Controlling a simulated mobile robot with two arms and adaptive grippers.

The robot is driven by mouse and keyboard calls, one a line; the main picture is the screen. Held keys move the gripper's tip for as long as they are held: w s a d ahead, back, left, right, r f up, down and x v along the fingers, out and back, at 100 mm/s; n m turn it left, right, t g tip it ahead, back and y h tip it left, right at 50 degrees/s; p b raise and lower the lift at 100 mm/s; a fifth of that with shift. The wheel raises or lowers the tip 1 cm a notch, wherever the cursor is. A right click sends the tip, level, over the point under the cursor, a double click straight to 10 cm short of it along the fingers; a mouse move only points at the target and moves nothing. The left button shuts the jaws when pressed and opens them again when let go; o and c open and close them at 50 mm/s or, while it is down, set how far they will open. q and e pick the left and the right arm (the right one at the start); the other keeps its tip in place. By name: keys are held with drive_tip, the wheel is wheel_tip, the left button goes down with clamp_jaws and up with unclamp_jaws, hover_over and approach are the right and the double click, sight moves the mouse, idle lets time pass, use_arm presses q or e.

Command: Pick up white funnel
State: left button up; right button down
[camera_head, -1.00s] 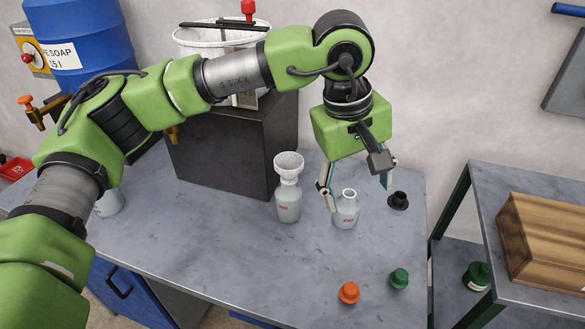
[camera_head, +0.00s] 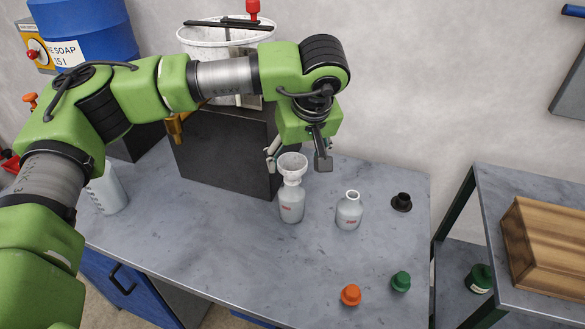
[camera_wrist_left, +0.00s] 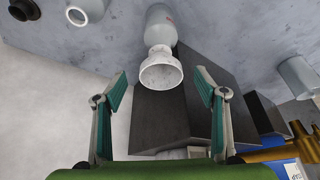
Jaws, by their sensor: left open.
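The white funnel (camera_head: 292,164) sits upright in the neck of a grey-white bottle (camera_head: 291,203) with a red label. In the left wrist view the funnel (camera_wrist_left: 161,70) shows its wide mouth, between and a little beyond my fingertips, with the bottle (camera_wrist_left: 160,25) behind it. In the left wrist view the gripper (camera_wrist_left: 160,82) is open and empty. My right gripper is not in view.
An open bottle (camera_head: 349,211) stands right of the funnel's bottle. A dark block (camera_head: 222,160) bearing a white bucket stands close behind left. The front table middle is clear.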

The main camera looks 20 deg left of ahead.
sight(292, 167)
use_arm(q)
drive_tip(key=p+x, duration=0.1)
drive_tip(key=x, duration=0.3)
drive_tip(key=shift+w+a+r, duration=0.1)
drive_tip(key=shift+a+r, duration=0.05)
drive_tip(key=shift+w+a+f, duration=0.1)
drive_tip(key=shift+w+f, duration=0.05)
drive_tip(key=shift+f, duration=0.2)
drive_tip(key=shift+c, duration=0.3)
drive_tip(key=c, duration=1.1)
